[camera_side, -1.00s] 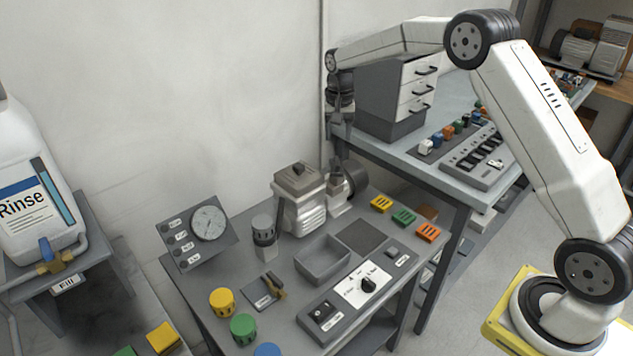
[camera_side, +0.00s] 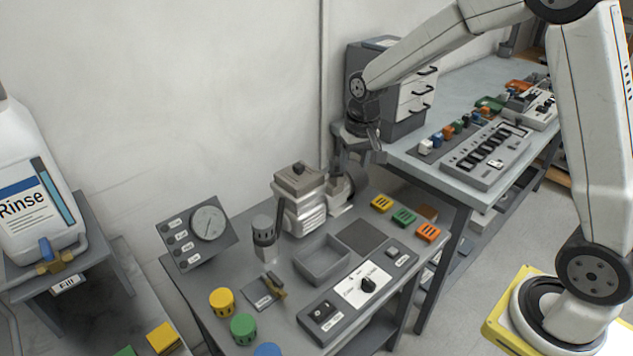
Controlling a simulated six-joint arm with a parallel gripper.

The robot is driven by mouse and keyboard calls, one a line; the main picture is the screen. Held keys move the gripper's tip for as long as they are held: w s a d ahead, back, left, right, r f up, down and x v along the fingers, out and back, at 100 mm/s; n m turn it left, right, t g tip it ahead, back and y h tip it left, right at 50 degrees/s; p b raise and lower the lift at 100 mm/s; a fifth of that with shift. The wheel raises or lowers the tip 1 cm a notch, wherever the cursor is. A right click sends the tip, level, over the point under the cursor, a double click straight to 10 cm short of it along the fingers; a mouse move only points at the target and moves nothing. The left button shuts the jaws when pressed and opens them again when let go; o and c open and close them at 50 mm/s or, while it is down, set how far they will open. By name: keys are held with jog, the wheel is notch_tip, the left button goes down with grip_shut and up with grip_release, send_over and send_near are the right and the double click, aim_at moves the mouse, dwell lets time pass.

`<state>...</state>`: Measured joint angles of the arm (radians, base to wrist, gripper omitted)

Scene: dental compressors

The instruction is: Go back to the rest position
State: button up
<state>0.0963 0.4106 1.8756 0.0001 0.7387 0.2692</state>
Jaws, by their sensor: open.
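My gripper (camera_side: 365,143) hangs below the wrist of my white arm, pointing down. It is at the near left corner of the back table, in front of the grey drawer cabinet (camera_side: 412,98). It is above and to the right of the compressor (camera_side: 302,198) on the front bench, clear of it. The fingers are small and dark here. They are open, and I see nothing held between them.
The front bench holds a pressure gauge panel (camera_side: 197,233), a grey tray (camera_side: 321,279), a dial panel (camera_side: 362,284) and coloured caps, including a yellow one (camera_side: 221,301). A Rinse jug (camera_side: 35,190) stands at left. The back table carries a switch panel (camera_side: 487,155).

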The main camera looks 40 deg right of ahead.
jog(key=s+a+f+n, duration=0.1)
jog(key=s+a+n, duration=0.1)
jog(key=s, duration=0.6)
jog(key=s+a+f+n+t, duration=0.1)
jog(key=s+a+n, duration=0.1)
jog(key=s, duration=0.6)
jog(key=shift+s+a+f, duration=0.15)
jog(key=shift+s+f, duration=0.2)
jog(key=shift+s, duration=0.05)
